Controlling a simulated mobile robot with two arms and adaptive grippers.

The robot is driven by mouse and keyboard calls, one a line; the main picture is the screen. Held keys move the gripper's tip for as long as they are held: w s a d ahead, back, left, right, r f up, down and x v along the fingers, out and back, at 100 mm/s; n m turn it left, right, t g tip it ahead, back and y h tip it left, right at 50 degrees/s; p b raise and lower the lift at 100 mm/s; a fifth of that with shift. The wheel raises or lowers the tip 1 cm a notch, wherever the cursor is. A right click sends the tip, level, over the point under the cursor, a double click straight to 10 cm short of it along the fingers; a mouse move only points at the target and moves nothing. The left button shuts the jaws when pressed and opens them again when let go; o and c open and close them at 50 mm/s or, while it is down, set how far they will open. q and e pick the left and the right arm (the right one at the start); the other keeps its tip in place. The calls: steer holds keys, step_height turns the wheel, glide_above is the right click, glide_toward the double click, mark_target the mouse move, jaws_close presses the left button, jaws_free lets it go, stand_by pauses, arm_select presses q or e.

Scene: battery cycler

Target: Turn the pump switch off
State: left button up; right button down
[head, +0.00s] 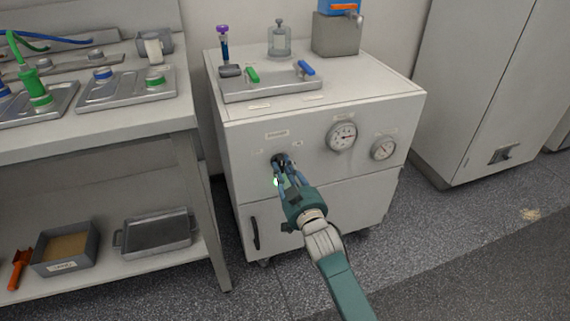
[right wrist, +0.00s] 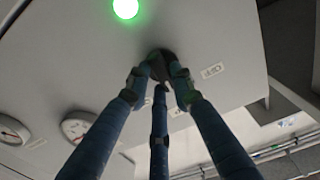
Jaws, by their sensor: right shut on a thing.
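The pump switch (right wrist: 162,62) is a dark knob on the front panel of a white cabinet (head: 400,105). A label reading "OFF" (right wrist: 212,70) is beside the knob. A green lamp (right wrist: 125,8) glows on the panel; part of its glow shows beside the gripper in the head view (head: 276,182). The knob's exact angle is hidden by the fingers. My left gripper is not in view.
Two round gauges, a larger one (head: 342,135) and a smaller one (head: 383,148), sit right of the gripper. A metal tray with green and blue handles (head: 275,90) is on the cabinet top. A workbench (head: 100,130) stands at left, with floor free at right.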

steer(key=n+p, duration=0.1)
steer(key=n, duration=0.2)
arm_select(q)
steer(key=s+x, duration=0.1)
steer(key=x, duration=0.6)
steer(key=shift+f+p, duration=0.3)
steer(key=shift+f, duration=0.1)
arm_select(e)
steer(key=shift+s+a+n, duration=0.1)
steer(key=shift+n, duration=1.5)
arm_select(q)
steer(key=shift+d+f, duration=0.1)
arm_select(e)
steer(key=c, duration=1.5)
jaws_free()
steer(key=shift+s+d, duration=0.2)
steer(key=shift+s, duration=0.3)
steer(key=v, duration=1.1)
steer(key=shift+r, duration=0.1)
